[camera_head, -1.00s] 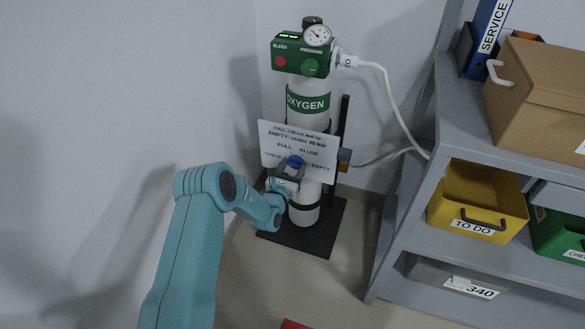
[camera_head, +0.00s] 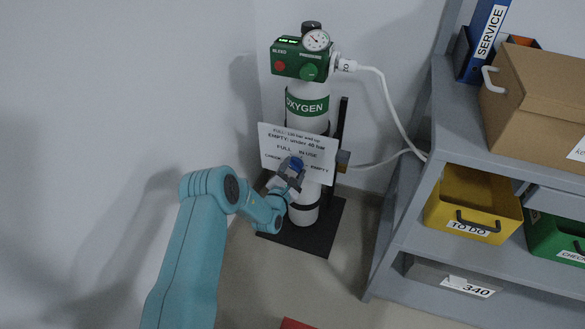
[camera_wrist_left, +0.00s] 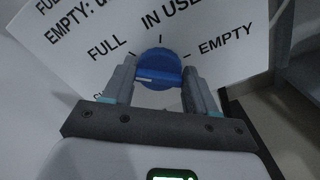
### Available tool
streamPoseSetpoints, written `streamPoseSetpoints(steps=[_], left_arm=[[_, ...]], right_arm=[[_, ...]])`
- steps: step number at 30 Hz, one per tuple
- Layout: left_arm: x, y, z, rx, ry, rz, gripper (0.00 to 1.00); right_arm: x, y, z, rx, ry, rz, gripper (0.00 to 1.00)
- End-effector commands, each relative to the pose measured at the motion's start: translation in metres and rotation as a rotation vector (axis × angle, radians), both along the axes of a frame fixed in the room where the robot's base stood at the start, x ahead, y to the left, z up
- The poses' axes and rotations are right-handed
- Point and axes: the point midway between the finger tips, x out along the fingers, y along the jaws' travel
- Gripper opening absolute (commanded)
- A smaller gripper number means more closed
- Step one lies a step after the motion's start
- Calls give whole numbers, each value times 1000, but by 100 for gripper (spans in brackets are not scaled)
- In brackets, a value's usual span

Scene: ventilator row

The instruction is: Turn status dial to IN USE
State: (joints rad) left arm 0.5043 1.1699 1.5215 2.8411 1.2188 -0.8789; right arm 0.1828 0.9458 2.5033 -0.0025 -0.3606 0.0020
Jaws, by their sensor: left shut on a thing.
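The blue status dial (camera_head: 296,163) sits on a white sign (camera_head: 325,157) in front of the oxygen cylinder (camera_head: 308,108). The wrist view shows the dial (camera_wrist_left: 158,66) close up, with FULL to its left, IN USE above and EMPTY to its right; the CHECK label is mostly hidden. My left gripper (camera_head: 289,174) is shut on the dial, one finger on each side, and is tilted in the head view. The left gripper's fingers (camera_wrist_left: 158,78) also show in the wrist view. I cannot tell for sure which label the dial points at. My right gripper is not in view.
A green regulator box (camera_head: 300,60) with a gauge tops the cylinder, and a white hose (camera_head: 392,105) runs right. A grey shelf (camera_head: 410,225) holds a yellow TO DO bin (camera_head: 470,196) and a cardboard box (camera_head: 540,95). A wall (camera_head: 90,100) is at the left.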

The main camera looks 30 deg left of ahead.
Motion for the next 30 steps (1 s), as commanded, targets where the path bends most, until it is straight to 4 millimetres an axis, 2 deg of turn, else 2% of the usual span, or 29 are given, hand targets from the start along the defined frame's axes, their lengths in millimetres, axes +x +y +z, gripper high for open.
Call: streamPoseSetpoints(steps=[30], left_arm=[[0,-2,-4,938,224,1,27]], right_arm=[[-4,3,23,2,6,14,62]])
